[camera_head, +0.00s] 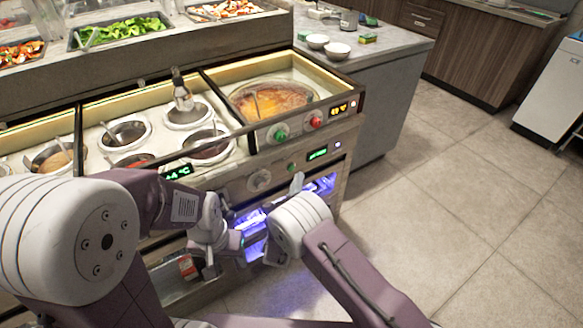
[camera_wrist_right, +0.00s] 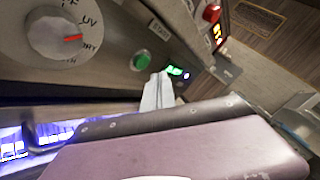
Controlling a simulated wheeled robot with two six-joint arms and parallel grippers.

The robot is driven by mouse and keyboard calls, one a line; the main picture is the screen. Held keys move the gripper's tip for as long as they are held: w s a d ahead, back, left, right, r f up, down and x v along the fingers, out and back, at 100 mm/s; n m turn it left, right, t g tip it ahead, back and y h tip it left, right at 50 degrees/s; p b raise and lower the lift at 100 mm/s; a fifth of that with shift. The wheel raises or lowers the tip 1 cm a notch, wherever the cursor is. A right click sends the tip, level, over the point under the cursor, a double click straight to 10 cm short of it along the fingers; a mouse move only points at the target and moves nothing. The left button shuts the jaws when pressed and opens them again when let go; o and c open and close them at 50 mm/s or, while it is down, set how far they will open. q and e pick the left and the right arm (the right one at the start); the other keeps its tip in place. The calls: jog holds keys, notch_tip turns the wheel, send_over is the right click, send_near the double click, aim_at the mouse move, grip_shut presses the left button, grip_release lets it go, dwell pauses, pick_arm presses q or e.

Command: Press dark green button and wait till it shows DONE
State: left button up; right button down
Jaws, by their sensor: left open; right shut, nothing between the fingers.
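The dark green button (camera_head: 291,167) is on the lower front panel of the counter, between a knob and a small lit green display (camera_head: 317,153). In the right wrist view the button (camera_wrist_right: 143,62) is round and green, and the display (camera_wrist_right: 174,71) beside it is too small to read. My right gripper (camera_head: 297,181) is shut and empty, its pale fingertips close to the button; in the right wrist view the fingertips (camera_wrist_right: 160,78) are just below and right of it. Contact cannot be told. My left gripper (camera_head: 212,268) is low before the counter, open, and partly hidden.
A large knob (camera_wrist_right: 57,33) is left of the button. Above are another green button (camera_head: 281,134) and a red button (camera_head: 317,121) with an amber display. A glass-topped well (camera_head: 272,100) and sauce pots (camera_head: 127,134) are on top. Floor is clear at right.

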jog(key=s+d, duration=0.1)
jog(key=s+d+p, duration=0.1)
jog(key=s, duration=0.1)
jog(key=shift+s+d, duration=0.1)
jog(key=shift+d, duration=0.05)
dwell(0.7)
